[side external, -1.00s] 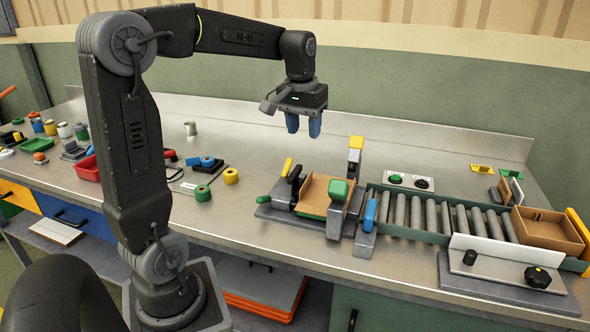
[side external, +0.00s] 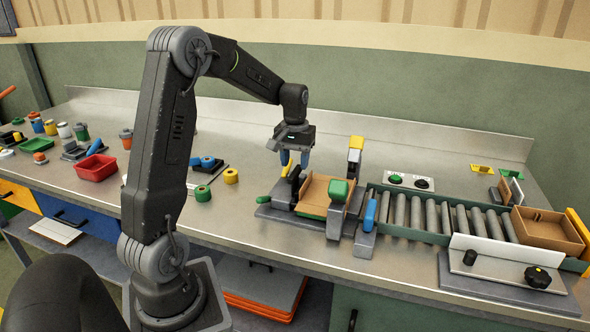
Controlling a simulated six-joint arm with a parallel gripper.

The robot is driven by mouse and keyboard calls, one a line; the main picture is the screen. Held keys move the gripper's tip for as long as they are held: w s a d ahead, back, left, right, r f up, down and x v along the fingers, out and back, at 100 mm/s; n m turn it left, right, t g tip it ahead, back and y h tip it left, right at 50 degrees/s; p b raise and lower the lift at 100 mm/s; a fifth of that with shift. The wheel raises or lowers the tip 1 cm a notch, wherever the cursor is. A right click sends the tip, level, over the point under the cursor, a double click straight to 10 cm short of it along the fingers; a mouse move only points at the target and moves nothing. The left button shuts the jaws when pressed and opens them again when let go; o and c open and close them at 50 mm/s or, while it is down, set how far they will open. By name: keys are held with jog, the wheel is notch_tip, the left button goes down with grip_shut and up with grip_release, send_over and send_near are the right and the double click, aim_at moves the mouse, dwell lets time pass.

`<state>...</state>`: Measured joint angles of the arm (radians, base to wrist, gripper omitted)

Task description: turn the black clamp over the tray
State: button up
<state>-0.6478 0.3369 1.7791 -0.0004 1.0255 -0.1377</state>
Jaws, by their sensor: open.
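The black clamp (side external: 295,178) stands upright at the left edge of the brown tray (side external: 318,192). The tray sits tilted on a grey fixture at the left end of the roller line. The picture is too small to tell whether a fingertip touches the clamp or the handle.
A green-topped clamp (side external: 338,195) and a yellow-topped post (side external: 355,150) stand around the tray. A blue handle (side external: 370,214) stands before the rollers (side external: 440,215). A cardboard box (side external: 547,232) is at their right end. Green and yellow tape rolls (side external: 231,176) lie to the left.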

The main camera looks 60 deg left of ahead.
aim_at(295, 174)
jog(key=shift+f, duration=1.5)
grip_shut()
